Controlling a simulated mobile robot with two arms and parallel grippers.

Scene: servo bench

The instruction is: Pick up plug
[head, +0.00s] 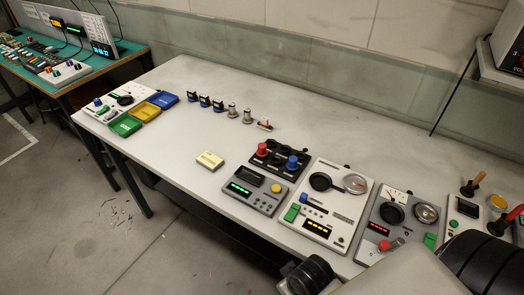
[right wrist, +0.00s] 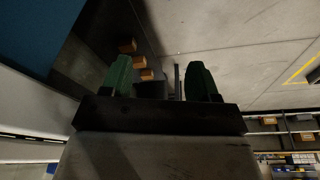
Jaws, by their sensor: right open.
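No part is clearly marked as the plug. A row of small parts stands on the bench's back half in the head view: several blue-and-black pieces (head: 204,101), two metallic knob-like pieces (head: 240,114) and a small red-and-metal piece (head: 264,125). Any of these may be the plug; they are too small to tell. My right gripper (right wrist: 160,70) shows in the right wrist view with its two green fingers apart and nothing between them. It points toward the floor, away from these parts. My left gripper is not in view.
The pale bench (head: 150,165) has clear room around the cream block (head: 210,159). Green, yellow and blue trays (head: 145,111) stand at its left end. Device panels (head: 330,205) crowd its right front. A shelf (head: 497,72) overhangs the right back. A green-topped table (head: 95,68) stands beyond.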

